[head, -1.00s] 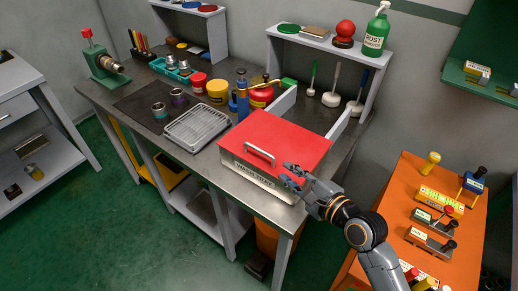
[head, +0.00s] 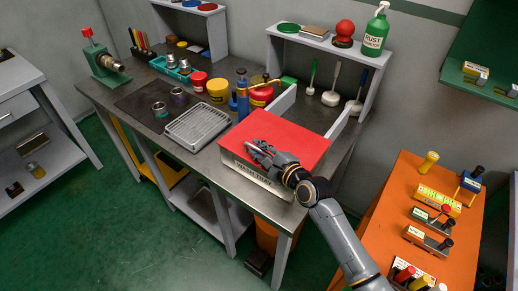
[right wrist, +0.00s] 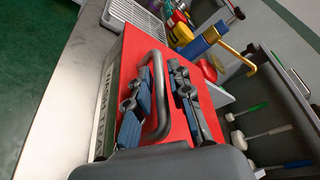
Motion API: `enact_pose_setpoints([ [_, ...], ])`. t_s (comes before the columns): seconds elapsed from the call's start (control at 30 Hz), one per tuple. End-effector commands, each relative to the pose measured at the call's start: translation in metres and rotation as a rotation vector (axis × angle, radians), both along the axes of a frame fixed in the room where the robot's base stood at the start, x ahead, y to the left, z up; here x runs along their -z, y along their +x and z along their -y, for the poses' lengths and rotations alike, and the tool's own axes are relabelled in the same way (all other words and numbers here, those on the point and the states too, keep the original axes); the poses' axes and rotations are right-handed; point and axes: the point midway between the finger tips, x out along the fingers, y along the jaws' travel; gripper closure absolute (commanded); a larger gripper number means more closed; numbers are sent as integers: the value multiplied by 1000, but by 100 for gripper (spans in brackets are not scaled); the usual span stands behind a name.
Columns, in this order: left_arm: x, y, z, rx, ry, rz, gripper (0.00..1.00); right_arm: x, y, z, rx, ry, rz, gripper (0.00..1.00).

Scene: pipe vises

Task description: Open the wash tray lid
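The wash tray (head: 268,182) is a pale box with a lettered front, standing at the near right end of the grey workbench. Its red lid (head: 300,140) lies flat and closed on top, and it fills the middle of the right wrist view (right wrist: 130,62). My right gripper (head: 257,150) is over the lid's front part, at the handle. In the right wrist view its fingers (right wrist: 160,76) are apart, and the grey bar handle (right wrist: 160,110) shows between them. I cannot tell whether a finger touches the handle. My left gripper is not in view.
A wire rack (head: 197,128) stands left of the tray. A blue bottle-like tool with a brass arm (head: 243,100) stands close behind it. A grey shelf with brushes (head: 331,97) is at the back. An orange table (head: 400,185) stands to the right.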

Motion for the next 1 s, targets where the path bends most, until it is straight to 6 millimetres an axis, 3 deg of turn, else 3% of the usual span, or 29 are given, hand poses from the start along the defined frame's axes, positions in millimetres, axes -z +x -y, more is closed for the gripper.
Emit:
enact_pose_setpoints([
  [0.2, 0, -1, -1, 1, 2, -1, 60, 0, 0, 0, 0, 0, 0, 80],
  [0.33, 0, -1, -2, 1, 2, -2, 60, 0, 0, 0, 0, 1, -1, 100],
  [0.67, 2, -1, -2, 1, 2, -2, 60, 1, 1, 1, 0, 0, 0, 100],
  [0.87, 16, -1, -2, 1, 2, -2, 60, 3, 21, 15, 3, 0, 3, 100],
  [1.0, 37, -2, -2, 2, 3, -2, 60, 5, 49, 36, 4, -1, 6, 100],
])
